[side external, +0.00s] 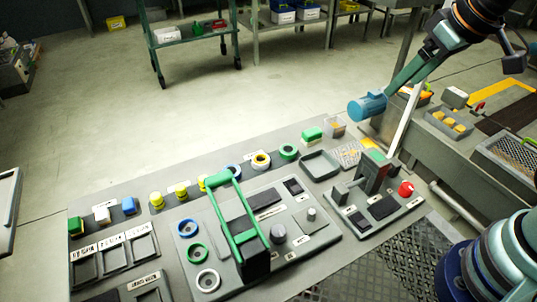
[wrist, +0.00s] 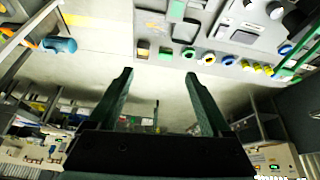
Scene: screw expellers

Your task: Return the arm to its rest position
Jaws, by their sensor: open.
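My gripper (side external: 402,78) is at the upper right of the side view, held above the back right of the workbench panel. In the wrist view its two dark green fingers (wrist: 158,75) are spread wide apart with nothing between them. The work panel (side external: 150,205) lies below and to the left in the side view, and appears upside down along the top of the wrist view. A blue cylindrical handle (side external: 368,106) shows just below my fingers in the side view. In the wrist view a blue and orange tool (wrist: 58,45) lies left of the fingers, apart from them.
A tall green handle frame (side external: 222,215) rises from the panel. Coloured rings, yellow knobs and small blocks line its back edge. A red button (side external: 406,188) is on the right control box. A grey tray (side external: 320,164) sits behind. Open floor (side external: 200,115) lies beyond the bench.

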